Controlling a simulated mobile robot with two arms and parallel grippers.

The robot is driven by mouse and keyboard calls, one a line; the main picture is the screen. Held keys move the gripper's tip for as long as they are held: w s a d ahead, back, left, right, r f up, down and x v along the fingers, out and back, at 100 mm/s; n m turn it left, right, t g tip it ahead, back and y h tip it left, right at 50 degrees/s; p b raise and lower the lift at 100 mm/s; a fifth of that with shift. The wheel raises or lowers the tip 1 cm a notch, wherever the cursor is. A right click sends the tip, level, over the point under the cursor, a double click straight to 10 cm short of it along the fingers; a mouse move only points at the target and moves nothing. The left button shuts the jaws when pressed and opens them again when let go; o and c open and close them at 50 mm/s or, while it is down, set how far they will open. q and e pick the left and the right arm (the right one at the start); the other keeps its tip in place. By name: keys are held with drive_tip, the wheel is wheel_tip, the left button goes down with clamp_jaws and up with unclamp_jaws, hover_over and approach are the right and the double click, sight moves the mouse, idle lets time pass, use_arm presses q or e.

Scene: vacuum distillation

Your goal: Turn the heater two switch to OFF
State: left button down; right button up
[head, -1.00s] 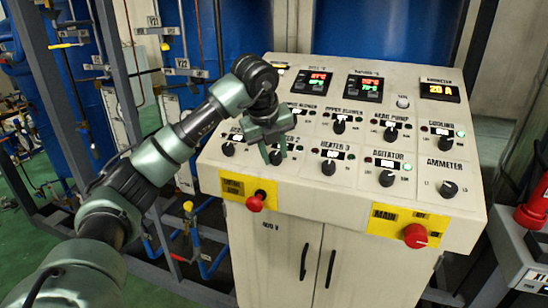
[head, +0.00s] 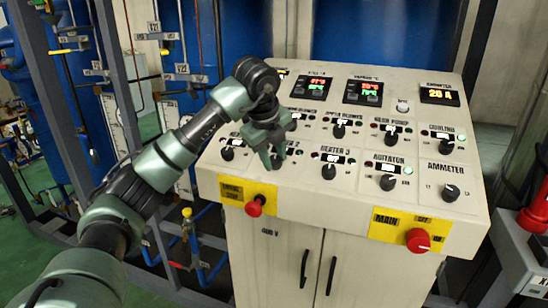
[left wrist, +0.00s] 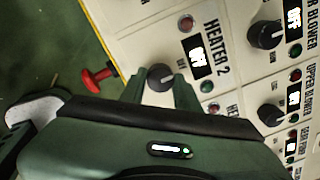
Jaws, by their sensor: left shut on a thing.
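The heater two switch is a dark round knob (left wrist: 160,77) below the HEATER 2 label (left wrist: 216,47) in the left wrist view. A small lit display (left wrist: 196,57) sits beside it; its word is too blurred to read surely. My left gripper (left wrist: 161,90) has one finger on each side of the knob and is shut on it. In the head view my left gripper (head: 273,158) reaches down onto the panel and mostly hides this knob. My right gripper is not in view.
The sloped control panel (head: 330,195) carries several similar knobs, with the heater 3 knob (head: 328,172) just to the right. A red emergency knob (head: 255,206) is on the front below my gripper, and a red main switch (head: 417,240) is further right.

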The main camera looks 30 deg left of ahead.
use_arm(q)
drive_tip(key=c, duration=1)
unclamp_jaws()
drive_tip(key=shift+c, duration=0.2)
drive_tip(key=b+v, duration=0.1)
drive_tip(key=v, duration=0.6)
drive_tip(key=shift+s+r, duration=0.2)
drive_tip(key=shift+r, duration=0.15)
